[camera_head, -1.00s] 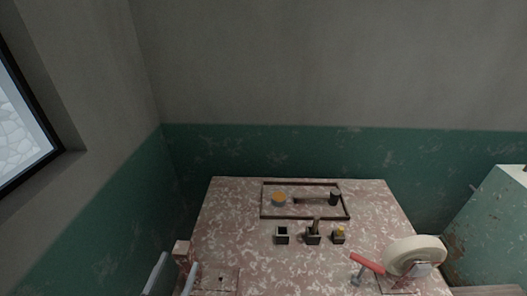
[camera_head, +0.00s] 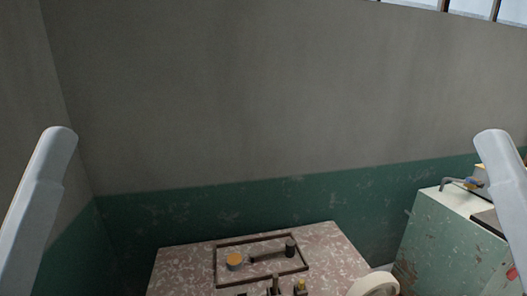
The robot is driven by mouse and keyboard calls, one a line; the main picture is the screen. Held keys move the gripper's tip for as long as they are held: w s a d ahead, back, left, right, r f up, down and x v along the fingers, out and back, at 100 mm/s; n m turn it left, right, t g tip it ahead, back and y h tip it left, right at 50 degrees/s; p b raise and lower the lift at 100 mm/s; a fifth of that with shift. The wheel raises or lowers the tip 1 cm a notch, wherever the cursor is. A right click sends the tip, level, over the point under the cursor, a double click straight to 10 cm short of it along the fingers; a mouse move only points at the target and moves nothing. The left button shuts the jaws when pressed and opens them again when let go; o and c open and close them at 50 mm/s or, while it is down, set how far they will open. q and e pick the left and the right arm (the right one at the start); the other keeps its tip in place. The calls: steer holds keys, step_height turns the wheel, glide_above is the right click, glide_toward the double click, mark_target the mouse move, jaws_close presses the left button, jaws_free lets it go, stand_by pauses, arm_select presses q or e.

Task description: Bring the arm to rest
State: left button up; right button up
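My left arm (camera_head: 38,205) rises at the left edge as a pale grey link with a rounded top. My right arm (camera_head: 503,185) rises at the right edge in a similar raised pose. Both links stand clear of the table in the picture. Neither gripper shows, so I cannot see their fingers or whether they hold anything. The mottled pink-and-white table (camera_head: 180,268) is at the bottom. A dark-framed tray (camera_head: 217,262) on it holds an orange-topped round piece (camera_head: 235,261) and a dark hammer-like tool (camera_head: 275,252).
Small dark holders (camera_head: 300,287) are cut off at the bottom edge. A cream wheel (camera_head: 375,284) is partly visible at the table's right. The wall behind is bare.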

step_height(320, 180, up, 25)
steer(key=p, duration=2.1)
step_height(320, 180, down, 42)
steer(key=b, duration=4.1)
steer(key=shift+f+b, duration=0.2)
steer(key=shift+b, duration=0.2)
